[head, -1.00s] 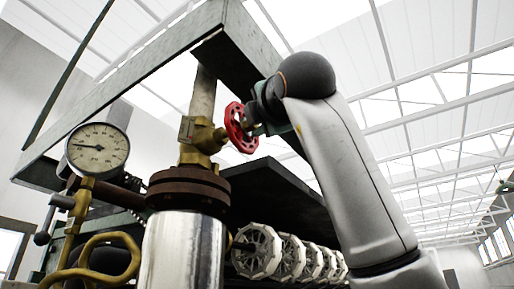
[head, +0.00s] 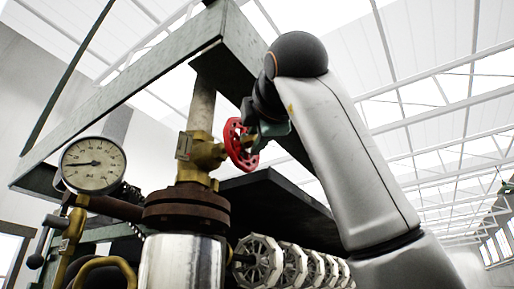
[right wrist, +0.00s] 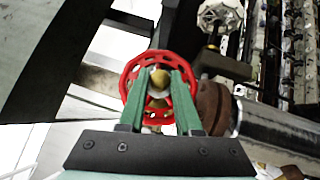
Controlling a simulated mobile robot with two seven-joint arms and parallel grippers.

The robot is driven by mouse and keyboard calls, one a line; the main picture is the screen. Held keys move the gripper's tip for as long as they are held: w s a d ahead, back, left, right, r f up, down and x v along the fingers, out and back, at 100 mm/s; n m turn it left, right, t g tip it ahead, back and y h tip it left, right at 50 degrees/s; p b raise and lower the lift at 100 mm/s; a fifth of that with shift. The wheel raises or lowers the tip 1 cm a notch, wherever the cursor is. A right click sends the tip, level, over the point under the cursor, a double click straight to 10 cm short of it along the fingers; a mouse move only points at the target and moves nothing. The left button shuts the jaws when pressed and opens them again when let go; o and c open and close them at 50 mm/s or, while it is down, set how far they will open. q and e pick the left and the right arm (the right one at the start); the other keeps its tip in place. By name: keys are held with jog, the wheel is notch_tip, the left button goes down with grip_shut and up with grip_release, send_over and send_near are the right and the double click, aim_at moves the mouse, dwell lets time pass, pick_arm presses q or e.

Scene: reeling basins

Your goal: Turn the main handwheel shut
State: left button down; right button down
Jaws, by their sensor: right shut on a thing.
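The main handwheel (head: 233,150) is a red spoked wheel on the side of a brass valve (head: 207,152), which sits on a pale vertical pipe. My right gripper (head: 250,138) reaches it from the right and is shut on it. In the right wrist view the red wheel (right wrist: 131,78) faces me. The two green fingers of the right gripper (right wrist: 162,78) lie over the wheel on both sides of its brass-coloured hub (right wrist: 159,80). Their exact contact with the spokes is hard to make out. My left gripper is not in view.
A round pressure gauge (head: 92,164) stands left of the valve. A rusty flange (head: 187,207) and a shiny cylinder (head: 182,262) are below. Several pale reels (head: 259,262) line up at lower right. A green-grey beam (head: 130,92) passes close above the wheel.

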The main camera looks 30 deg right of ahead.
jog(key=c, duration=0.6)
grip_release()
jog(key=shift+w+a, duration=0.1)
jog(key=shift+w, duration=0.05)
jog(key=shift+s+a+f, duration=0.1)
jog(key=shift+s+f, duration=0.05)
jog(key=shift+s, duration=0.3)
jog(key=b+v, duration=0.3)
jog(key=v, duration=0.8)
jog(key=shift+s, duration=0.3)
jog(key=shift+a, duration=0.1)
